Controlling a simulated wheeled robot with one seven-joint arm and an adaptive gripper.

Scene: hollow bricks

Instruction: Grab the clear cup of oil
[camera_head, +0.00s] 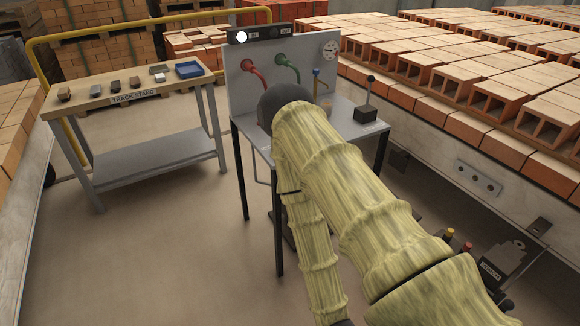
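I cannot make out a clear cup of oil anywhere in this view. My arm, in a pale yellow sleeve, reaches from the lower right up to a small grey stand. Its dark rounded end covers the left and middle part of the stand's top (343,128). My gripper is hidden beyond that end, so its fingers and anything in them do not show.
At left is a workbench (100,97) with small blocks and a blue tray (190,69). Rows of hollow bricks (490,98) fill the right. Floor between bench and stand is clear.

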